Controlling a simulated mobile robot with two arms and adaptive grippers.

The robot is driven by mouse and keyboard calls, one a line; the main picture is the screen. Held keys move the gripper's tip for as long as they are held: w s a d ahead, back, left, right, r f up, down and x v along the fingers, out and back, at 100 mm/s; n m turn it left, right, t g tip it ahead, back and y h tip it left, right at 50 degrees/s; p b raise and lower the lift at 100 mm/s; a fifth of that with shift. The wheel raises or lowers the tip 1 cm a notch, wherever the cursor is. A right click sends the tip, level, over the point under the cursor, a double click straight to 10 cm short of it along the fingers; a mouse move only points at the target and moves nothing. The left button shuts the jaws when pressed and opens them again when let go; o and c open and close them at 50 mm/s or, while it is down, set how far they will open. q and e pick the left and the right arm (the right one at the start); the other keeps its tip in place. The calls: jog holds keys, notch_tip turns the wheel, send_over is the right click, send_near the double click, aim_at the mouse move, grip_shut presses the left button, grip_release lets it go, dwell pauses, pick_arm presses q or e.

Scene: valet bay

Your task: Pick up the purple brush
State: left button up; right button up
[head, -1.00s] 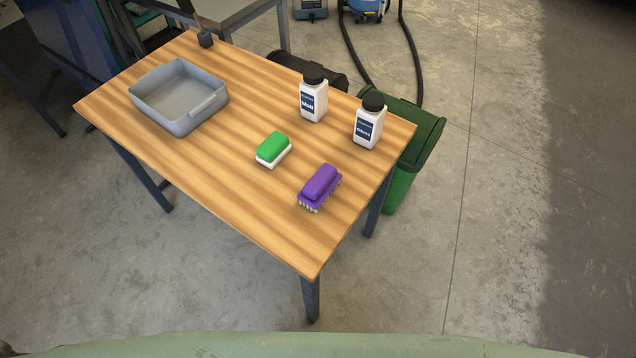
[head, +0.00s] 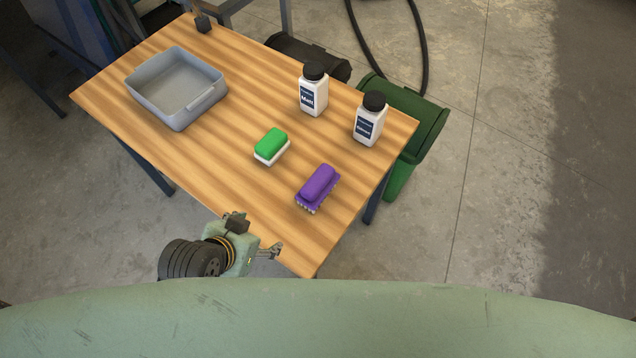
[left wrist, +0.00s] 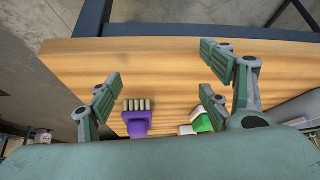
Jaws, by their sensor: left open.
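The purple brush (head: 318,187) lies on the wooden table (head: 230,160) near its right front corner, bristles down. A green and white brush (head: 272,146) lies to its left and a little farther back. My left gripper (head: 270,251) is at the table's front edge, short of the purple brush and apart from it. In the left wrist view my left gripper (left wrist: 160,88) has its fingers spread wide and holds nothing. The purple brush (left wrist: 137,122) shows between the fingers, farther off, and the green brush (left wrist: 203,120) shows near the right finger. My right gripper is not in view.
A grey tub (head: 176,88) stands at the table's left. Two white bottles with black caps, one (head: 313,90) and another (head: 370,120), stand behind the purple brush. A green bin (head: 410,125) stands on the floor beyond the table's right edge.

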aim_at(320, 184)
pick_arm(q)
jog(key=w+d+r+m+t+h, duration=0.1)
jog(key=w+d, duration=0.1)
jog(key=d, duration=0.1)
jog(key=w+d+r+m+t+h, duration=0.1)
jog(key=w+d+r+t, duration=0.1)
jog(key=w+d, duration=0.1)
jog(key=w+d+r+m+t+h, duration=0.1)
jog(key=w+d+m+t, duration=0.1)
jog(key=w+d, duration=0.1)
jog(key=shift+w+d+r+h, duration=0.1)
jog(key=shift+d+r+h, duration=0.1)
jog(key=shift+d, duration=0.2)
jog(key=shift+d+r+h, duration=0.1)
jog(key=shift+d+h, duration=0.1)
jog(key=shift+d, duration=0.15)
jog(key=shift+w+d+f, duration=0.15)
jog(key=shift+w, duration=0.15)
jog(key=x, duration=0.6)
jog(key=shift+d+f+p, duration=0.25)
jog(key=shift+f+p, duration=0.15)
jog(key=shift+f, duration=0.15)
jog(key=shift+c, duration=0.4)
jog(key=c, duration=1.3)
